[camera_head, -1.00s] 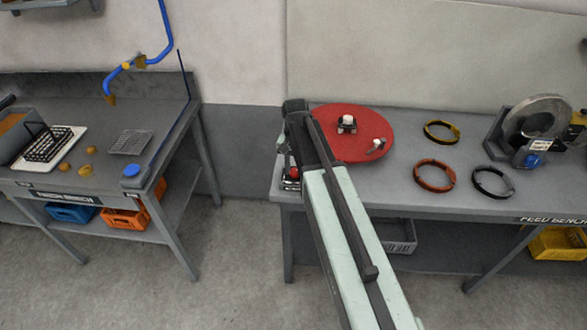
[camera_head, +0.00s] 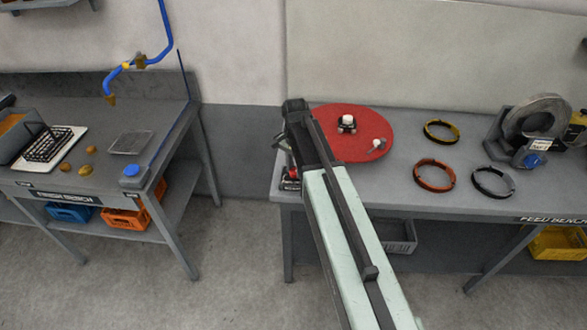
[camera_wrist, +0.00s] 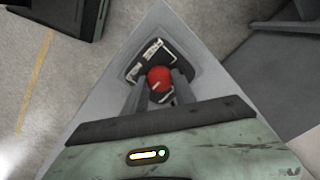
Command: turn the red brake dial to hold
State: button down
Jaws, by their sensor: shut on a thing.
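The red brake dial (camera_wrist: 160,79) is a round red knob on a dark plate (camera_wrist: 148,59) with white lettering, near the bench's front left corner in the wrist view. My gripper (camera_wrist: 160,90) has one finger on each side of the dial and is shut on it. The lettering is too small to read, so I cannot tell which mark the dial points at. In the head view my arm comes in over the bench, and the dial plate (camera_head: 290,184) shows only partly beside my gripper (camera_head: 290,172).
A red round turntable (camera_head: 370,148) lies just right of my gripper. Yellow (camera_head: 441,132), orange (camera_head: 435,176) and dark (camera_head: 493,182) rings lie farther right on the grey bench (camera_head: 415,200). A coil machine (camera_head: 530,130) stands at the far right. Another bench (camera_head: 100,185) is at the left.

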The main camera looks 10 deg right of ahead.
aim_at(294, 170)
jog(key=shift+w+a, duration=0.1)
jog(key=c, duration=1)
grip_release()
notch_tip(294, 170, up, 8)
jog(key=p, duration=0.8)
jog(key=shift+f, duration=0.1)
